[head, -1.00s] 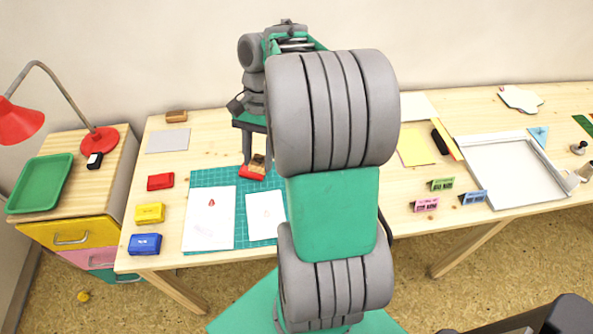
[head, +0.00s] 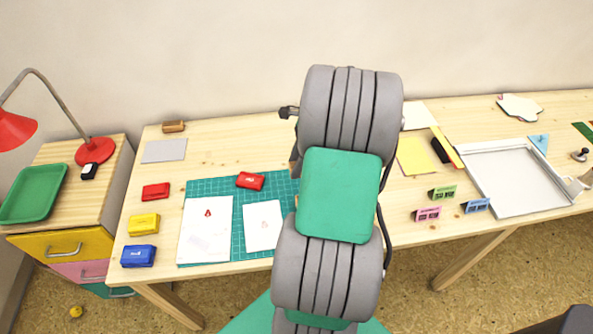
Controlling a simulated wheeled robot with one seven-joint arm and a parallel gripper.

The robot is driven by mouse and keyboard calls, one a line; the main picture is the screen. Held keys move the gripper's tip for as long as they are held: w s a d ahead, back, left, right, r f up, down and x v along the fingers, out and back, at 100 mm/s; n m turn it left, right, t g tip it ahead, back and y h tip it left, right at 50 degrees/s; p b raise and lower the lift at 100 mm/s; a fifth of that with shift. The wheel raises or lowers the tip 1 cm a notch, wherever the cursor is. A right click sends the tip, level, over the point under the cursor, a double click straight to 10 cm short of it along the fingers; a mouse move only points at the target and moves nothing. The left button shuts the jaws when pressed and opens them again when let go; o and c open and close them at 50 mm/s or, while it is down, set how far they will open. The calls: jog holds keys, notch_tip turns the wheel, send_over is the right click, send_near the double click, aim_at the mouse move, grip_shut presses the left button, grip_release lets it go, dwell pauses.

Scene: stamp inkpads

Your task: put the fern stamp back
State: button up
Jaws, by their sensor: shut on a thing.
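The fern stamp is not clearly seen in the head view, and I cannot point to it. My gripper is hidden behind my own arm, so its jaws and what they hold are not visible. A red inkpad (head: 250,181) lies on the green cutting mat (head: 190,200) near its back edge. White paper (head: 206,235) with a red mark on it lies on the mat, with a second white sheet (head: 263,226) to its right.
At the table's left are a flat red piece (head: 156,191), a yellow inkpad (head: 143,224) and a blue inkpad (head: 138,256). Small green (head: 443,192), pink (head: 428,213) and blue (head: 477,205) stands are at the right, before a grey-white tray (head: 530,210).

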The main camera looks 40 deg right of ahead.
jog(key=shift+w+d+f, duration=0.45)
jog(key=shift+d+f, duration=0.05)
jog(key=shift+f, duration=0.3)
jog(key=shift+w+f, duration=0.1)
jog(key=shift+f, duration=1.5)
jog(key=shift+f, duration=0.1)
jog(key=o, duration=1.1)
